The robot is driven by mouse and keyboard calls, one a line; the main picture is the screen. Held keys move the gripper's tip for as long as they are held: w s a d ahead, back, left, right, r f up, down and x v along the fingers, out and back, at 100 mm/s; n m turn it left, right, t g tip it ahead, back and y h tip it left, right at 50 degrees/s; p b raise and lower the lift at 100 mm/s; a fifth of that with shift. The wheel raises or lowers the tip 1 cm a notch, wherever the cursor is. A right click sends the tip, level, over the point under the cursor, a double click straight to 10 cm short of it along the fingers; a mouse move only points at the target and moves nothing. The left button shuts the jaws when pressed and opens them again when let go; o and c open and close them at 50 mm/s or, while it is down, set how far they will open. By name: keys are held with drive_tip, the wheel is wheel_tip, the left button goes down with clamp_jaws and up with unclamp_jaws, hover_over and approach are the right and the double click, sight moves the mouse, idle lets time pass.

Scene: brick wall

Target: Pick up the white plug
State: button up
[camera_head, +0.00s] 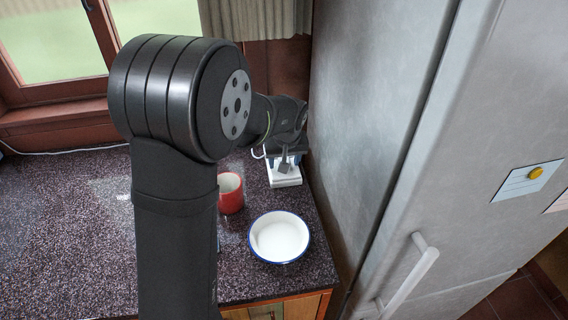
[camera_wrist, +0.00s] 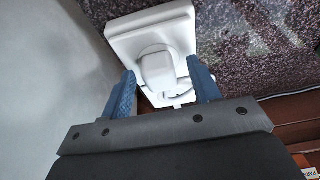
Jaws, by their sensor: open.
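The white plug (camera_wrist: 158,72) sits on a white socket plate (camera_wrist: 122,37) in the wrist view, with part of its cord looping near its lower side. My gripper (camera_wrist: 163,82) is open, with its two blue fingers on either side of the plug. I cannot tell whether the fingers touch it. In the head view the white socket plate (camera_head: 284,180) lies on the dark counter beside the fridge, and my gripper (camera_head: 285,163) is over it. The plug is mostly hidden there by my gripper.
A red mug (camera_head: 230,196) and a white bowl with a blue rim (camera_head: 280,237) stand on the speckled counter (camera_head: 70,220), nearer than the socket plate. The grey fridge (camera_head: 365,90) rises close on the right. A window (camera_head: 55,110) is behind. The counter's left part is clear.

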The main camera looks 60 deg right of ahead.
drive_tip(key=shift+c, duration=0.5)
clamp_jaws()
drive_tip(key=shift+r, duration=0.1)
wheel_tip(320, 180, up, 10)
drive_tip(key=c, duration=0.6)
unclamp_jaws()
clamp_jaws()
